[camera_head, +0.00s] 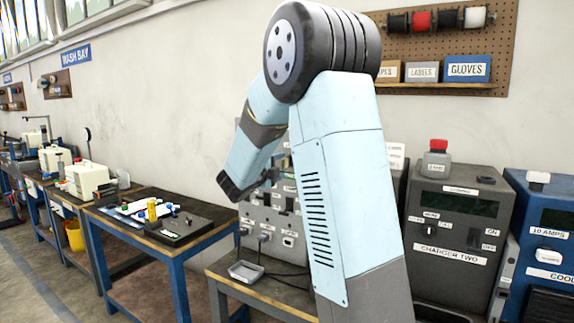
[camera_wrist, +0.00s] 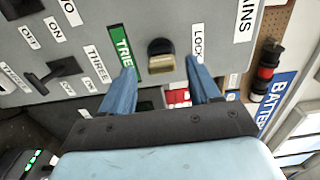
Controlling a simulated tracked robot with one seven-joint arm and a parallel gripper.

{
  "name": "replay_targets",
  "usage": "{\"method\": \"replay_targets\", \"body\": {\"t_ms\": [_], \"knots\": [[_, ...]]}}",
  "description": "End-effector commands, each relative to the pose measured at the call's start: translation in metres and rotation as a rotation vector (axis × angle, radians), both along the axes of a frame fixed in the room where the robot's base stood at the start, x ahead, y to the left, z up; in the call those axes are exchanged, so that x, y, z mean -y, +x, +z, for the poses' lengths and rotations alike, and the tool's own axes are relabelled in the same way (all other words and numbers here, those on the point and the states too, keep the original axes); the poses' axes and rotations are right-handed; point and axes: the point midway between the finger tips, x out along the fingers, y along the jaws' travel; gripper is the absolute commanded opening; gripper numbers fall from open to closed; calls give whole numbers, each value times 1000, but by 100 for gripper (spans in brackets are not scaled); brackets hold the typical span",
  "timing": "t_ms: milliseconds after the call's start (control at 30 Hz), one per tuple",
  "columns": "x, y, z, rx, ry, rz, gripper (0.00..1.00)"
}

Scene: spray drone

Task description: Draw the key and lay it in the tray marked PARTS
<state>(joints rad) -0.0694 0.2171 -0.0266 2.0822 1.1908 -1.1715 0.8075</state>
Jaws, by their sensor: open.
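My gripper (camera_wrist: 162,82) is open in the wrist view, with its two blue fingers pointing at a grey panel (camera_wrist: 95,30). Between and just beyond the fingertips is a dark block with a brass-coloured face (camera_wrist: 161,58), beside a label reading LOCK; it may be the key or its lock, I cannot tell which. Nothing is between the fingers' grip. In the head view my gripper (camera_head: 272,176) is close to the grey panel, partly hidden by my arm. A small grey tray (camera_head: 246,272) lies on the bench below; I cannot read any mark on it.
The panel carries several switches (camera_wrist: 50,72) with ON and OFF labels near the fingers. Cables run on the bench (camera_head: 262,297) beside the tray. A dark charger (camera_head: 455,235) stands to the right. Another bench (camera_head: 150,225) with small items is on the left.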

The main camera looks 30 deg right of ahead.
Motion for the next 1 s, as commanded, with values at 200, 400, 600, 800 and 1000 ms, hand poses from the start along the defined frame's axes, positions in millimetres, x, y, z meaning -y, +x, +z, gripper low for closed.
{"method": "replay_targets", "body": {"t_ms": [200, 400, 600, 800, 1000], "knots": [[16, 10, 0, 1, 1, -1, 62], [22, 14, 0, 1, 1, -1, 62], [22, 14, 0, 1, 1, -1, 62], [22, 14, 0, 1, 1, -1, 62], [22, 14, 1, 1, 1, -1, 62]]}}
